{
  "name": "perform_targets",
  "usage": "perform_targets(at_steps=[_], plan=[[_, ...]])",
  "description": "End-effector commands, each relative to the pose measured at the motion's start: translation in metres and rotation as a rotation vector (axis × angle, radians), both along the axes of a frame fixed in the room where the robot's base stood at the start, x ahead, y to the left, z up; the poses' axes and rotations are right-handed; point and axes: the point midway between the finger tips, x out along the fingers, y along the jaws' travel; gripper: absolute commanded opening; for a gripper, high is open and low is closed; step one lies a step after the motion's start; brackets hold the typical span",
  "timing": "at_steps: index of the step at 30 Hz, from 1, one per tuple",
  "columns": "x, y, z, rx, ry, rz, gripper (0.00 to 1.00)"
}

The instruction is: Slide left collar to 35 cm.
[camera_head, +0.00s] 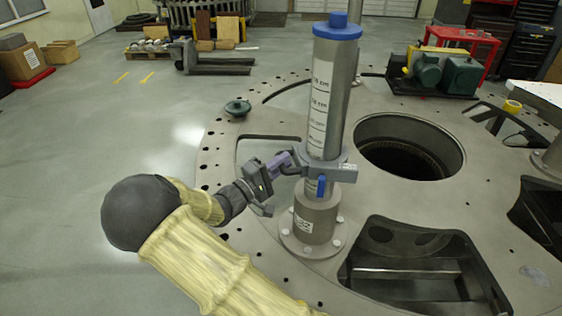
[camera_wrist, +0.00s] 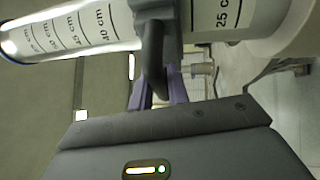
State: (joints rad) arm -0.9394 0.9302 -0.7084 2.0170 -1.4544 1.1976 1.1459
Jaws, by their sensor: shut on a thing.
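The grey collar (camera_head: 338,172) sits around a metal column with a white centimetre scale (camera_head: 319,100) and a blue cap. A blue lever (camera_head: 321,187) hangs on the collar's front. The collar (camera_wrist: 157,14) also shows in the wrist view, between the 25 cm and 40 cm labels; the marks behind it are hidden. My gripper (camera_head: 290,161) reaches in from the left, with purple fingers shut on the collar's dark handle. In the wrist view my gripper (camera_wrist: 158,90) has a finger on each side of the handle (camera_wrist: 154,62).
The column stands on a bolted base (camera_head: 314,222) on a large round plate (camera_head: 240,205). A round hole (camera_head: 408,150) lies to its right, and a rectangular opening (camera_head: 410,270) in front. A green and black machine (camera_head: 440,72) stands behind.

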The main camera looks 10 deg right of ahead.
Motion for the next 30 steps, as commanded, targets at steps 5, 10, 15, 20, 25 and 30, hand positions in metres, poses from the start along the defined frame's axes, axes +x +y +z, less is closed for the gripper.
perform_targets(at_steps=[5, 10, 15, 20, 25, 30], plan=[[-0.0002, 0.0001, -0.0129, 0.000, 0.001, 0.000, 0.00], [-0.0002, 0.0001, -0.0117, 0.000, 0.001, 0.000, 0.00], [-0.0001, 0.0002, -0.0114, 0.000, 0.001, 0.000, 0.27], [0.0000, 0.0001, -0.0113, 0.000, 0.000, 0.000, 0.39], [-0.0001, 0.0004, -0.0115, 0.000, 0.000, 0.000, 0.39], [-0.0034, 0.0084, -0.0138, 0.001, -0.001, 0.003, 0.39]])
